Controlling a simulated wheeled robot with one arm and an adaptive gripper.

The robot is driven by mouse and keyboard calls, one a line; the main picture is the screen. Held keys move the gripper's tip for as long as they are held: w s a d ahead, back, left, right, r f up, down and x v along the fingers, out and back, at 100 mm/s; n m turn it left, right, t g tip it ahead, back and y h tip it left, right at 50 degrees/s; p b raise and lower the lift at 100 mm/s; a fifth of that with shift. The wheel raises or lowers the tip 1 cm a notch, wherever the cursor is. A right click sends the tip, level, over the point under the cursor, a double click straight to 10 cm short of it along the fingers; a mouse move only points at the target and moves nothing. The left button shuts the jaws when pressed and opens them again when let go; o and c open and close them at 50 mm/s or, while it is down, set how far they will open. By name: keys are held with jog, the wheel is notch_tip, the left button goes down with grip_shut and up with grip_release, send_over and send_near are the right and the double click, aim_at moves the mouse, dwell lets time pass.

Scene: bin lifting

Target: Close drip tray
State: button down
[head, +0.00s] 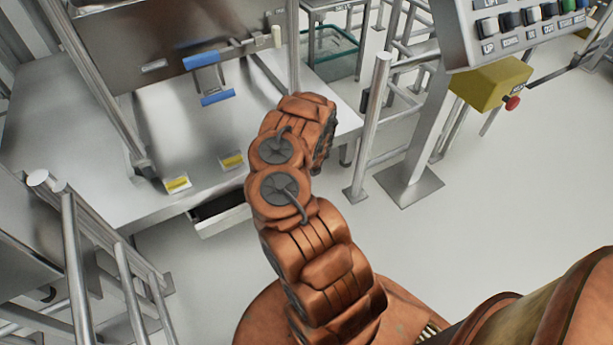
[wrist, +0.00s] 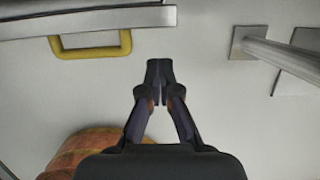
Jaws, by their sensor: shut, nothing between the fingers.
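The drip tray (head: 222,222) is a light metal drawer under the table's front edge in the head view. It sticks out a little, and its dark inside shows; my arm hides its right end. In the wrist view the tray's edge (wrist: 90,20) runs along the top left, with a yellow U-shaped handle (wrist: 90,52) on it. My gripper (wrist: 160,72) is shut and empty, over the pale floor. In the picture it is to the right of and slightly below the handle, apart from it. My arm hides the gripper in the head view.
The metal table (head: 75,125) stands above the tray. A metal post (head: 370,130) stands to the right, and it or a similar post (wrist: 285,55) shows in the wrist view. A control panel (head: 500,40) is at upper right. Railings (head: 75,250) are at lower left. Open floor lies right.

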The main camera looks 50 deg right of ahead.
jog(key=w+a+t+y+b, duration=0.1)
jog(key=w+a+b, duration=0.5)
jog(key=a+b, duration=0.55)
jog(key=s+d+g+h+b, duration=0.1)
jog(key=s+d+b, duration=0.1)
jog(key=s+b, duration=0.4)
jog(key=w+d+b+x, duration=0.1)
jog(key=b+x, duration=0.4)
jog(key=x, duration=0.5)
jog(key=shift+w, duration=0.75)
